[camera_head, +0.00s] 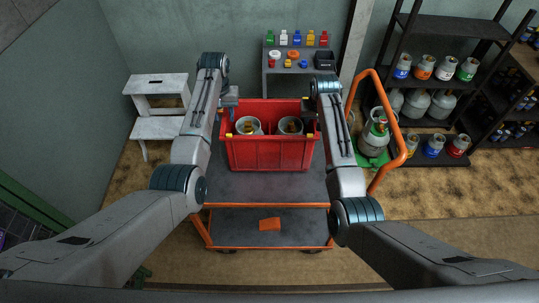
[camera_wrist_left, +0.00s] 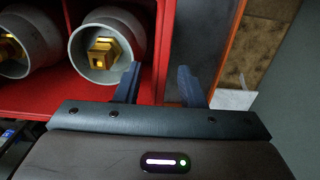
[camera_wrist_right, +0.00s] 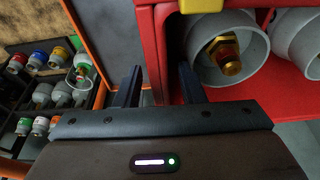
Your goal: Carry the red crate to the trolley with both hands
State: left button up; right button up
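The red crate (camera_head: 268,154) appears to stand upright on the grey upper deck of the orange-framed trolley (camera_head: 265,187). Two grey gas cylinders (camera_head: 248,126) with brass valves are inside it. My left gripper (camera_wrist_left: 159,84) is open at the crate's left side, one finger inside and one outside the red wall. My right gripper (camera_wrist_right: 158,86) is open at the right side, its fingers on either side of the red wall. Gaps show between fingers and wall in both wrist views. The fingertips are hard to make out in the head view.
An orange block (camera_head: 270,224) lies on the trolley's lower deck. A white step stool (camera_head: 157,91) stands left. A small table (camera_head: 272,90) with bottles is behind. An orange-handled cart (camera_head: 398,150) with a cylinder stands close on the right, before black shelves (camera_head: 455,88).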

jog(key=shift+w, duration=0.1)
pick_arm(q)
notch_tip(320, 180, up, 12)
pick_arm(e)
jog(key=v, duration=1.2)
pick_arm(q)
jog(key=shift+f, duration=0.1)
pick_arm(e)
jog(key=shift+f, duration=0.1)
